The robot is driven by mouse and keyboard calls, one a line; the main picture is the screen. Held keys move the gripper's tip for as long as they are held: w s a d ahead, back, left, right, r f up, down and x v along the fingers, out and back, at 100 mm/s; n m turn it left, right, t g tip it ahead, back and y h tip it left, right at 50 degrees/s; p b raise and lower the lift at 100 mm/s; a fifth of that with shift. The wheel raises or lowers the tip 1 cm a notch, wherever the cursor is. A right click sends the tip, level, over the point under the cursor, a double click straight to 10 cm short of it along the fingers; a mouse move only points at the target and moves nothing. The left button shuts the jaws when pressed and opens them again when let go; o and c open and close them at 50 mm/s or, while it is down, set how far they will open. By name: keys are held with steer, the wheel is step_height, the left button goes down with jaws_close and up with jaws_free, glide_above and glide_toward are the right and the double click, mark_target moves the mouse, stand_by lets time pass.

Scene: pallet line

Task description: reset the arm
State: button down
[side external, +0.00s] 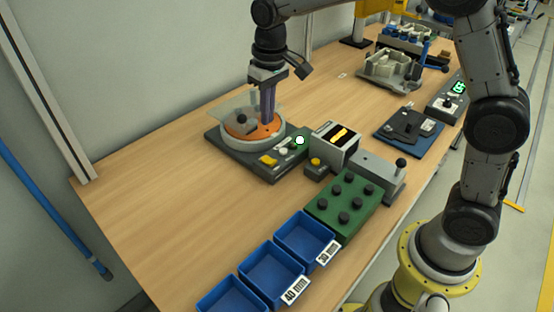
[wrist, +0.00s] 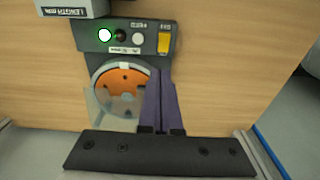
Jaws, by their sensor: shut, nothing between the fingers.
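My gripper (side external: 267,122) points down over the station with the orange disc, its two purple fingers together and empty. The wrist view shows the fingers (wrist: 160,75) pressed together beside the disc. The orange disc (side external: 240,127) sits in a round grey ring on a dark base (side external: 217,140), with a clear cover behind it and a dark knob on top. In the wrist view the disc (wrist: 115,78) is partly covered by something clear. The base's panel carries a lit white button (side external: 299,140), other buttons and a yellow switch (side external: 268,160). I cannot tell whether the fingertips touch the station.
A display box (side external: 350,153) and a grey box with a black-knobbed lever (side external: 366,170) stand right of the station. A green block with several black knobs (side external: 324,208) and blue bins (side external: 262,258) lie nearer. A blue fixture (side external: 388,142) lies behind. The table's left side is clear.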

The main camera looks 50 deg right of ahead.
steer(key=s+d+r+t, duration=0.3)
steer(key=s+d+r, duration=0.1)
steer(key=s+r, duration=0.8)
steer(key=s+f+t, duration=0.1)
steer(key=s+f, duration=0.2)
steer(key=s, duration=0.4)
steer(key=s+d+f, duration=0.1)
steer(key=s+f, duration=0.3)
steer(key=s, duration=0.4)
steer(key=shift+s+d+f+t, duration=0.15)
steer(key=shift+s+t, duration=0.1)
steer(key=shift+t, duration=0.15)
